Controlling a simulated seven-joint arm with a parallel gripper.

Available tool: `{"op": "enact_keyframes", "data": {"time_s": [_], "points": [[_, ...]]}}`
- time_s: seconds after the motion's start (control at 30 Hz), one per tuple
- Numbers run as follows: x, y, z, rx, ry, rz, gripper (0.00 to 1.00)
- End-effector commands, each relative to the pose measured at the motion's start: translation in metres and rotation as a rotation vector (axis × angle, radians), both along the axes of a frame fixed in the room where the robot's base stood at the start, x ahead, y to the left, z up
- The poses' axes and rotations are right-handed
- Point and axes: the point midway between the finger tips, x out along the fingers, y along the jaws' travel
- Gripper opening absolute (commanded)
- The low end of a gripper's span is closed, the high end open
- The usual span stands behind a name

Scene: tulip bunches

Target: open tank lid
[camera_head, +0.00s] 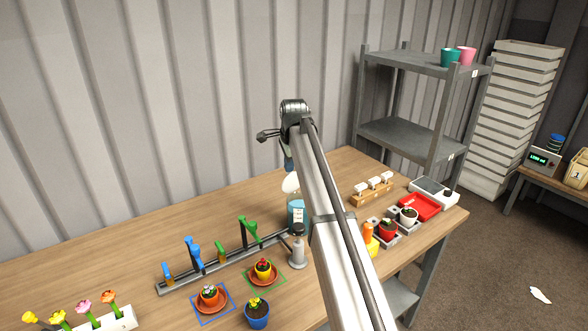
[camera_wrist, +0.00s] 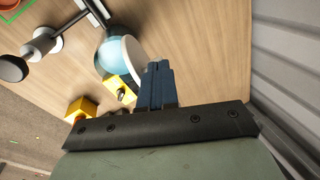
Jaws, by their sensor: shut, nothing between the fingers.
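The tank (camera_head: 298,214) is a clear vessel with blue liquid, standing on the wooden table, partly behind my arm. Its white round lid (camera_head: 291,184) appears tilted up above the tank's rim. In the wrist view the tank (camera_wrist: 112,56) shows blue inside, with the pale lid (camera_wrist: 130,52) at its right side. My gripper (camera_wrist: 158,66) has its dark blue fingers together, with nothing between them. The fingertips are close beside the lid in that view; I cannot tell whether they touch. In the head view my gripper (camera_head: 289,163) points down just above the lid.
A grey pump-like fixture (camera_head: 297,248) stands in front of the tank. A rail with coloured clips (camera_head: 222,262) runs to its left. Potted flowers (camera_head: 257,312) sit in front. A red tray (camera_head: 420,206) lies to the right. A grey shelf (camera_head: 410,140) stands behind.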

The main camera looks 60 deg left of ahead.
Motion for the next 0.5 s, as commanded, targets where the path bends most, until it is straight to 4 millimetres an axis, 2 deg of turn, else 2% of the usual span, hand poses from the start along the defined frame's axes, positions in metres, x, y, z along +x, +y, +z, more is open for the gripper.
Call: {"op": "enact_keyframes", "data": {"time_s": [0.2,0.5], "points": [[0.0,0.015,-0.002,0.0,0.0,0.0,0.0],[0.0,0.023,-0.003,0.0,0.0,0.0,0.0]]}}
